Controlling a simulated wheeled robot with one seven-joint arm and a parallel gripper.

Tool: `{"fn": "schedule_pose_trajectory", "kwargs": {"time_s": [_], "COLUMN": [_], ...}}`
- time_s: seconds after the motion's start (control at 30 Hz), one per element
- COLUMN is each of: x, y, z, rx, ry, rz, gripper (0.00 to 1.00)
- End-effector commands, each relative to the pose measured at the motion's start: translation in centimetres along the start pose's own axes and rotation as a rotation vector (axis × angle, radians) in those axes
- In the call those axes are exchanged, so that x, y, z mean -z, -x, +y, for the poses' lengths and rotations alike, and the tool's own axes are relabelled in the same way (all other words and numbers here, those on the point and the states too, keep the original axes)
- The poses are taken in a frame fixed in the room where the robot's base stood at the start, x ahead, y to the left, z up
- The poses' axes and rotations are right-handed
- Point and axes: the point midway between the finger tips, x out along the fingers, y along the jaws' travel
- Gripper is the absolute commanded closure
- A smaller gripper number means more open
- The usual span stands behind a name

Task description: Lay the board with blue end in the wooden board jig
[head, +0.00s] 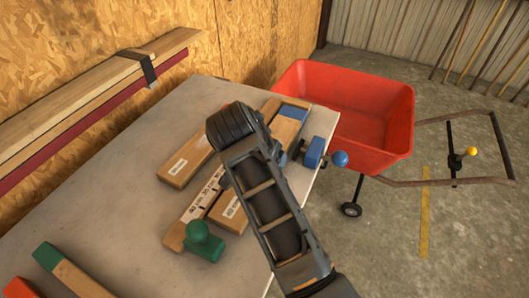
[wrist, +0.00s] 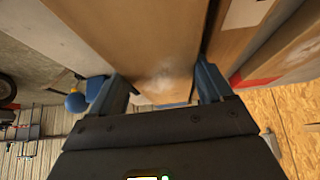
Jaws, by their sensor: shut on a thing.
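The board with the blue end (head: 292,112) lies lengthwise along the wooden board jig (head: 174,237). Its labelled near end (head: 229,211) shows below my arm; its middle is hidden. The jig has a printed wooden strip, a green knob (head: 197,231) at the near end and a blue knob (head: 340,158) at the far right. In the wrist view my gripper (wrist: 162,88) is shut across the board (wrist: 135,35), one finger on each side. A dark gap separates board and strip. I cannot tell whether the board touches the jig's bed. My arm hides the fingers in the head view.
A labelled board (head: 186,160) lies left of the jig; its red end shows in the wrist view (wrist: 256,80). A green-ended board (head: 72,276) lies at the near left. A red cart (head: 345,100) stands beyond the table (head: 110,190).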

Motion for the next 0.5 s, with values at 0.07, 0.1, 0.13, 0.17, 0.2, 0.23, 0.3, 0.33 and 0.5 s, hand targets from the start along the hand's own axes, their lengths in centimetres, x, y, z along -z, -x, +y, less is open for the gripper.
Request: {"fn": "schedule_pose_trajectory", "kwargs": {"time_s": [0.07,0.1,0.13,0.17,0.2,0.23,0.3,0.33,0.5], "x": [-0.06,-0.1,-0.13,-0.16,-0.2,-0.23,-0.29,-0.32,-0.41], "y": [-0.13,-0.19,-0.24,-0.29,-0.35,-0.39,-0.5,-0.55,-0.69], "z": [-0.02,-0.02,-0.02,-0.02,-0.02,-0.02,-0.02,-0.03,-0.03], "rx": [0.001,0.001,0.001,0.001,0.001,0.001,0.001,0.001,0.001], "ry": [0.0,0.0,0.0,0.0,0.0,0.0,0.0,0.0,0.0], "rz": [0.001,0.001,0.001,0.001,0.001,0.001,0.001,0.001,0.001], "gripper": [0.7,0.7,0.7,0.7,0.7,0.7,0.7,0.7,0.18]}}
